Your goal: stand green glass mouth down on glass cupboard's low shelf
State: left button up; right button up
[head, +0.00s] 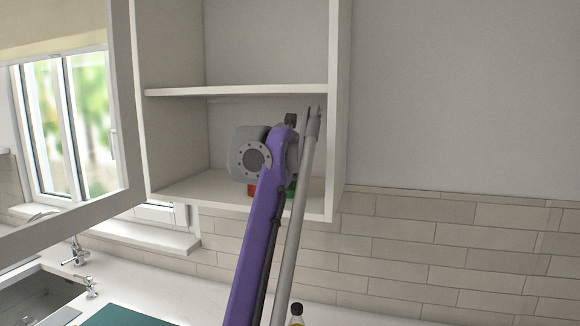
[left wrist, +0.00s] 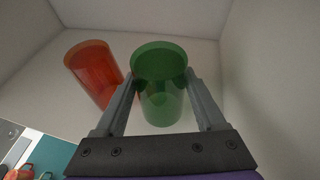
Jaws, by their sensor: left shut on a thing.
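The green glass (left wrist: 161,98) stands roughly upright between the two fingers of my left gripper (left wrist: 161,84), which is shut on it. A little of the green glass (head: 291,188) shows beside my purple arm in the head view. It is inside the cupboard (head: 337,130), low over or on the low shelf (head: 205,188); I cannot tell if it touches. Which end is the mouth is not clear. In the head view the arm hides my left gripper's fingers. My right gripper is in neither view.
An orange-red glass (left wrist: 92,72) stands on the low shelf, left of the green one. The upper shelf (head: 240,91) is above my arm, and the cupboard's right wall is close. An open door (head: 122,100) is at left. A bottle (head: 296,313) stands on the counter below.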

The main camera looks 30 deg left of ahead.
pick_arm(q)
jog(key=shift+w+f, duration=0.1)
jog(key=shift+f, duration=0.35)
dwell(0.6)
jog(key=o, duration=1.6)
jog(key=shift+c, duration=0.2)
